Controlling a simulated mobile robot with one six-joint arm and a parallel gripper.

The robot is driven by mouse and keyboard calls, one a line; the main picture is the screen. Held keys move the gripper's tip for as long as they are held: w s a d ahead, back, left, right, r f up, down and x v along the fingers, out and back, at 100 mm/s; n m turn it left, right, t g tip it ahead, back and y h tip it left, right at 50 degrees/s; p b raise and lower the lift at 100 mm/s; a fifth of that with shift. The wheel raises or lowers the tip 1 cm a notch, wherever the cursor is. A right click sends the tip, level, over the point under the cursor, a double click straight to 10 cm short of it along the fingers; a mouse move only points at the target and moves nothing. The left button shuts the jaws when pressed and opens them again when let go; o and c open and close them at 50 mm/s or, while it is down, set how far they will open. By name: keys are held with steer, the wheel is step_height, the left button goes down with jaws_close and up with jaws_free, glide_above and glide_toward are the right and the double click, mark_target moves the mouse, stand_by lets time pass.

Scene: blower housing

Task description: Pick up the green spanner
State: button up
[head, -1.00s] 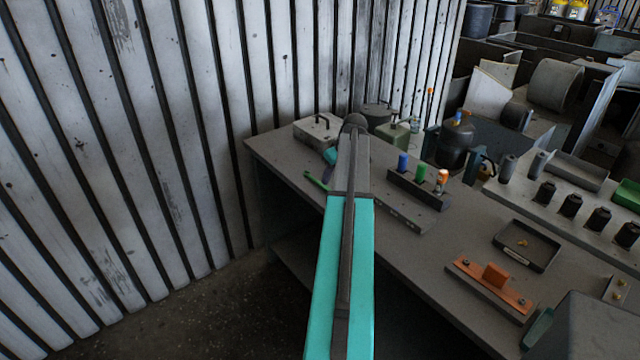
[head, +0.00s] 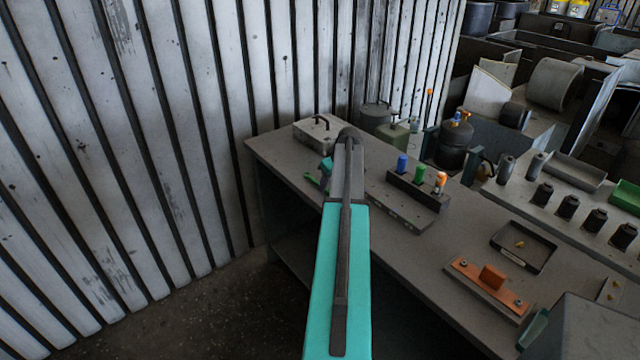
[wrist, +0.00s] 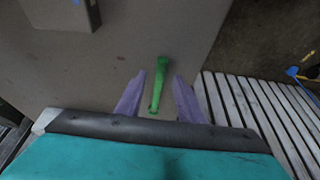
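The green spanner (wrist: 160,80) lies on the grey workbench (wrist: 110,75) close to its edge in the wrist view. My gripper (wrist: 160,90) is open, with its two purple fingers on either side of the spanner's near part; it is apart from both. I cannot tell the height of the fingers over the bench. In the head view, a bit of the green spanner (head: 313,181) shows left of my arm, and the arm hides most of my gripper (head: 325,176).
A grey case (head: 316,133) stands at the bench's back corner. A rack (head: 415,190) with blue, green and orange-topped items, a small tray (head: 524,246) and an orange fixture (head: 490,283) stand to the right. A ribbed wall (head: 150,130) is on the left.

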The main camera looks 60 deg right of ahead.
steer(key=shift+x, duration=0.8)
steer(key=shift+c, duration=0.4)
jaws_close()
